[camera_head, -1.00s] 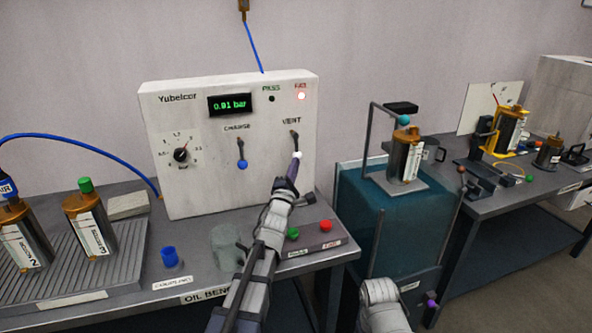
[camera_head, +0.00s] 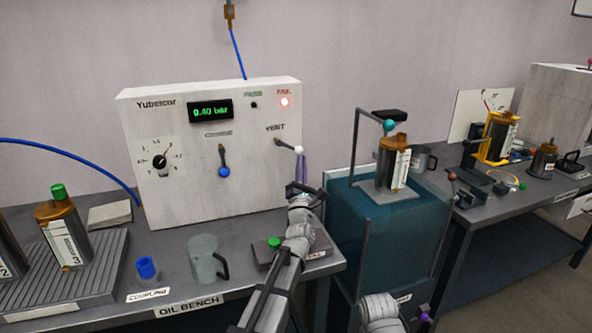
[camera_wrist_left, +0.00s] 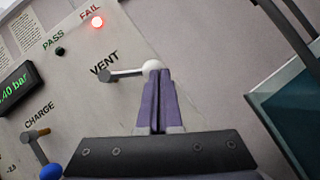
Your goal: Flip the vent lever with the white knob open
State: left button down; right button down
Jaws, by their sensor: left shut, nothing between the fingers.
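The vent lever (camera_head: 288,146) with its white knob (camera_head: 299,149) is on the white panel below the VENT label. It points to the right and slightly down in the head view. In the left wrist view the lever (camera_wrist_left: 126,73) lies nearly level, with the white knob (camera_wrist_left: 152,66) at its right end. My left gripper (camera_head: 301,162) is shut with nothing between its fingers. Its purple fingertips (camera_wrist_left: 157,75) are right at the knob, seemingly against it; exact contact is hard to tell.
The panel display (camera_head: 210,111) reads 0.40 bar and the FAIL lamp (camera_head: 284,102) glows red. The charge lever with a blue knob (camera_head: 224,172) hangs down to the left. A grey mug (camera_head: 206,259) stands in front. A teal cabinet (camera_head: 385,235) stands right of the bench.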

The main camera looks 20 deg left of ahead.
pick_arm(q)
jog(key=n+y, duration=0.1)
jog(key=r+n+y, duration=0.1)
jog(key=n, duration=0.1)
jog(key=n+y, duration=0.1)
jog(key=shift+w+d+r+n, duration=0.2)
jog(key=shift+w+d+n, duration=0.15)
jog(key=shift+d+n, duration=0.05)
jog(key=shift+f, duration=0.1)
jog(key=b+v, duration=0.4)
jog(key=v, duration=0.3)
jog(key=shift+s+d, duration=0.2)
jog(key=shift+s, duration=0.1)
jog(key=shift+f, duration=0.1)
